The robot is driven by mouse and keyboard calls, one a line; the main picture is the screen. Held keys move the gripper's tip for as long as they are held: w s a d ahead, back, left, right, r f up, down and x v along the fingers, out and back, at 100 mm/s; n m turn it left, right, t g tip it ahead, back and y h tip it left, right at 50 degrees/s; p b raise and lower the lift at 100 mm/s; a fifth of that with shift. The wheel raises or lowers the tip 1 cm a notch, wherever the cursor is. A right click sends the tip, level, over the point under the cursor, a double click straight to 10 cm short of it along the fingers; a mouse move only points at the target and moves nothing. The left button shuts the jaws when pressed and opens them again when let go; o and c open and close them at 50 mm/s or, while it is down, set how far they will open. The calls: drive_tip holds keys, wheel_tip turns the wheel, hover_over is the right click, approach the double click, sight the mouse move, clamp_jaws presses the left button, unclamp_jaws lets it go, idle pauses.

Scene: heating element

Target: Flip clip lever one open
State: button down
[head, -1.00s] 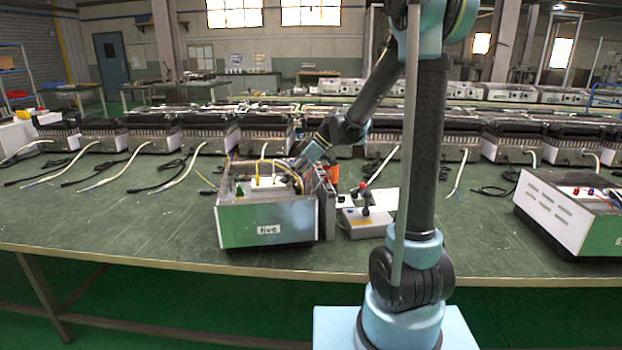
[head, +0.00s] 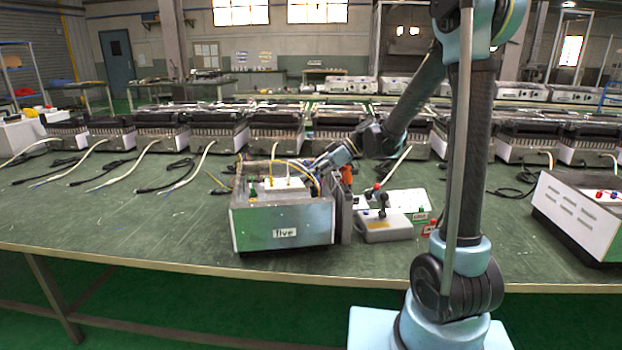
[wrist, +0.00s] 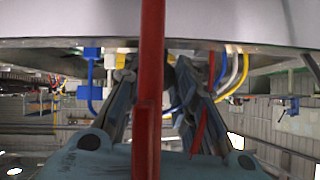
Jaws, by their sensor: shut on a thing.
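The open grey box labelled "five" (head: 283,232) stands upright on the green table, with yellow wires and a white block (head: 284,184) inside. My gripper (head: 318,166) reaches in from the right, at the box's upper right rear. In the wrist view my gripper (wrist: 166,72) has its fingers drawn in at a small part by the box's rim (wrist: 235,48). A red bar crosses in front and hides much of this spot. Blue (wrist: 88,92), yellow and white wires hang near the fingertips. I cannot make out clip lever one.
Right of the box stand dark upright plates (head: 343,208), an orange-red part (head: 347,175) and a grey unit with a black lever (head: 384,226). A white box with red and blue knobs (head: 580,215) is at the far right. A row of units lines the back.

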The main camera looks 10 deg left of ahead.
drive_tip(key=shift+w, duration=0.2)
drive_tip(key=c, duration=1.3)
unclamp_jaws()
drive_tip(key=shift+s, duration=0.1)
drive_tip(key=v, duration=1.2)
drive_tip(key=shift+d+f, duration=0.1)
